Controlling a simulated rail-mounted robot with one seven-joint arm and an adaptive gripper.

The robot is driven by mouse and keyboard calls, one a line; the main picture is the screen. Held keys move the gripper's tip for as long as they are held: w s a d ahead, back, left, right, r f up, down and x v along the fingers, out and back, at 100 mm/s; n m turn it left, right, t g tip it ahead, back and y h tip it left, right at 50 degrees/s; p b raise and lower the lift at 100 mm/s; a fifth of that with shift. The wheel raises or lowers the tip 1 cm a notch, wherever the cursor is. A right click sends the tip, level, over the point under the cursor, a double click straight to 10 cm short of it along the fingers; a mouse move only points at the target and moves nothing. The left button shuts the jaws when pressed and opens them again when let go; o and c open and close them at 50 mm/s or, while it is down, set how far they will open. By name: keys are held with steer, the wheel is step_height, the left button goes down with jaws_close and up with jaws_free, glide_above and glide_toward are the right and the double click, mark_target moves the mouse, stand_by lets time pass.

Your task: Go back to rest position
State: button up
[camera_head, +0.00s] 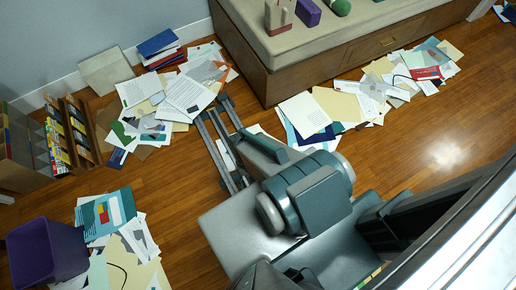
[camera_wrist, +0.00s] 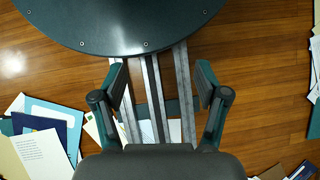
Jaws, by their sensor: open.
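My gripper (camera_wrist: 160,78) shows in the wrist view with its two dark fingers spread wide apart. Nothing is between the fingers, and it is empty. It points down over my own grey rails and a round dark part of my body, with wood floor around them. In the head view my arm is folded low over my base at the lower middle, and I cannot clearly make out the fingers there.
A wooden cabinet (camera_head: 250,65) with a light top stands at the upper middle. Loose papers (camera_head: 185,97) lie around my rails. A purple bin (camera_head: 45,250) is at lower left, below a small shelf (camera_head: 82,150). Bare floor (camera_head: 160,190) lies left of my arm.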

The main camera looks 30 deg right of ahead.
steer(key=s, duration=0.1)
steer(key=s+n+h, duration=0.1)
steer(key=s+d+r+n+g+p, duration=0.1)
steer(key=shift+s, duration=0.3)
steer(key=shift+o, duration=0.5)
step_height(320, 180, up, 8)
steer(key=p, duration=0.8)
steer(key=shift+o, duration=0.7)
steer(key=shift+r, duration=0.2)
steer(key=shift+w+f, duration=0.1)
steer(key=shift+f, duration=0.05)
